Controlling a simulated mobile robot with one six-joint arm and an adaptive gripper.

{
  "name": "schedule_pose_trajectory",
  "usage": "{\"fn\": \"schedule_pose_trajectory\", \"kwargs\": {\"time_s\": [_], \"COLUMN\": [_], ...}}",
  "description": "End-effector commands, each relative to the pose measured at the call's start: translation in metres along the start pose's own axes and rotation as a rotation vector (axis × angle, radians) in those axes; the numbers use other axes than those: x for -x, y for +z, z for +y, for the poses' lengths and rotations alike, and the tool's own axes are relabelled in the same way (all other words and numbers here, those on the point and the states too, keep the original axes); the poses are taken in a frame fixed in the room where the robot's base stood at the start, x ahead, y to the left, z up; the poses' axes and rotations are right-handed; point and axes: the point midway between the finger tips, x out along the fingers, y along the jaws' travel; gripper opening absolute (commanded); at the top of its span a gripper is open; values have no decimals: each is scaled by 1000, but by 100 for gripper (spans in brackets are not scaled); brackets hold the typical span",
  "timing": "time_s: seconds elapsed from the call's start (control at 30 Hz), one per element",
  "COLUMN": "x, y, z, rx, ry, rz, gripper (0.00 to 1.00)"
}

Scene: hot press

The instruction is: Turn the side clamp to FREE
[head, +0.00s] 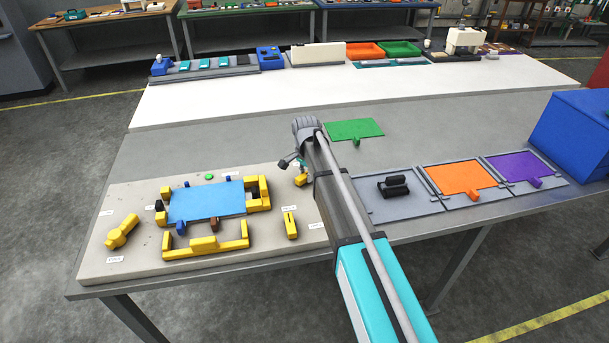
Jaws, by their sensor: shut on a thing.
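A pale fixture board (140,264) lies on the near left of the bench, with a blue plate (206,202) held among yellow blocks. My gripper (298,171) is over the board's back right corner, shut on a small yellow handle (301,180) there. My gripper and arm partly hide this handle and the board around it. Another yellow handle (122,232) lies slanted at the left of the board. A yellow slotted block (291,225) stands at the right. The small white labels are too small to read, so I cannot tell which setting the clamp is at.
Right of my arm are a grey tray (408,208) with a black part (394,186), an orange plate (460,178), a purple plate (515,166) and a blue box (575,135). A green plate (354,129) lies behind. The grey bench (210,143) behind the board is clear.

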Motion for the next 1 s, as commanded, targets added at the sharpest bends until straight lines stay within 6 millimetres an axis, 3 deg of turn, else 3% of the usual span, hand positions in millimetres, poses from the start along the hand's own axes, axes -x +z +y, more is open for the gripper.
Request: {"fn": "schedule_pose_trajectory", "kwargs": {"time_s": [0.5, 1.0], "x": [0, 0], "y": [1, 1], "z": [3, 4], "rx": [-431, -546], "ry": [3, 5], "rz": [1, 1], "gripper": [0, 0]}}
